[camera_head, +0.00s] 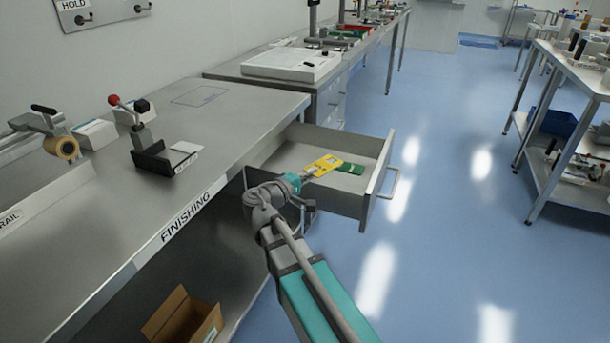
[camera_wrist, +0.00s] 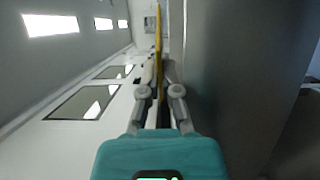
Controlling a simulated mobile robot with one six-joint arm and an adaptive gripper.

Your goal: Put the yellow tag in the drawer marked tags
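The yellow tag (camera_head: 323,164) is at my gripper's tip in the head view, over the inside of the open drawer (camera_head: 377,183). In the wrist view the yellow tag (camera_wrist: 158,45) shows edge-on as a thin strip between the fingers. My gripper (camera_head: 308,173) is shut on it; its fingers also show in the wrist view (camera_wrist: 160,98). A green tag (camera_head: 350,168) shows beside the yellow one, seemingly lying in the drawer. I cannot tell how high the yellow tag is above the drawer floor. No marking on the drawer is readable from here.
The drawer is pulled out from the bench marked FINISHING (camera_head: 110,215), with its handle (camera_head: 392,184) facing the aisle. A cardboard box (camera_head: 185,318) stands below the bench. A black holder (camera_head: 165,158) sits on top.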

